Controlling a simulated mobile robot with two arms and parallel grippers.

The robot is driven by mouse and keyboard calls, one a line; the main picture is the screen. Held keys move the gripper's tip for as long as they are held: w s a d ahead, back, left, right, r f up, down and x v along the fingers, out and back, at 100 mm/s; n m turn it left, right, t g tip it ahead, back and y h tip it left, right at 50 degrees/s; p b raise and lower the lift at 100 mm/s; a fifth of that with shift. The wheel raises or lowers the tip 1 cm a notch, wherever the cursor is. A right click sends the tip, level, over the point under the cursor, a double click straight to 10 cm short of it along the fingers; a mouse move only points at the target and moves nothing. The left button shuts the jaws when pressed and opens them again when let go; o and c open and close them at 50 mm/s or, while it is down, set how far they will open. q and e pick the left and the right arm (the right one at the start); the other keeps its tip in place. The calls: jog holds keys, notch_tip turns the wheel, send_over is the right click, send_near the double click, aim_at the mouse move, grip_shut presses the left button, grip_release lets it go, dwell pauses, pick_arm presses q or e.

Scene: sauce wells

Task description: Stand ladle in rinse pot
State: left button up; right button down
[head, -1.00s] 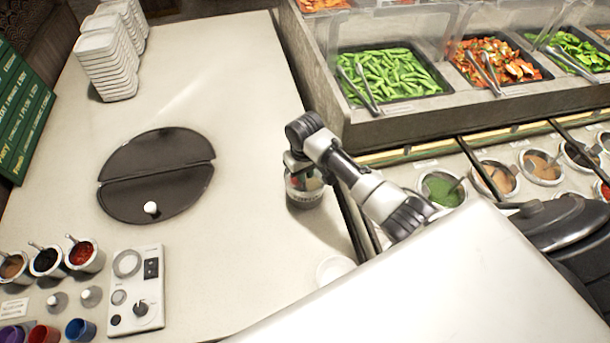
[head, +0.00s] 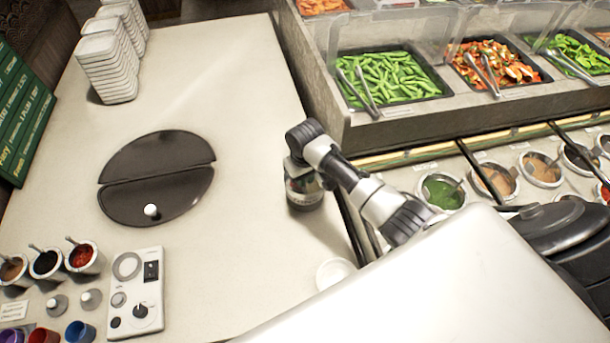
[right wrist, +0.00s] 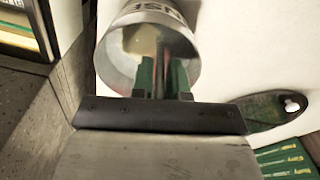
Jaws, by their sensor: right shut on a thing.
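The rinse pot (head: 306,194), a metal pot with a lettered label, stands on the counter beside the right-hand sauce rail. In the head view my right arm reaches over it, and the gripper (head: 300,168) is at its mouth, partly hidden by the wrist. In the right wrist view the pot (right wrist: 112,62) opens toward me. My green fingers (right wrist: 163,78) are shut on a thin dark upright handle, the ladle (right wrist: 160,55), inside the pot's outline. The ladle's lower end is hard to make out, so I cannot tell whether it touches the bottom. My left gripper is not in view.
A small white round dish (head: 335,272) sits near the pot. Sauce wells (head: 442,192) line the right, below vegetable trays (head: 392,78). Stacked white containers (head: 107,68) stand at the back left.

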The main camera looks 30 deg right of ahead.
jog(key=c, duration=0.6)
grip_release()
jog(key=shift+o, duration=1)
jog(key=shift+d+f, duration=0.1)
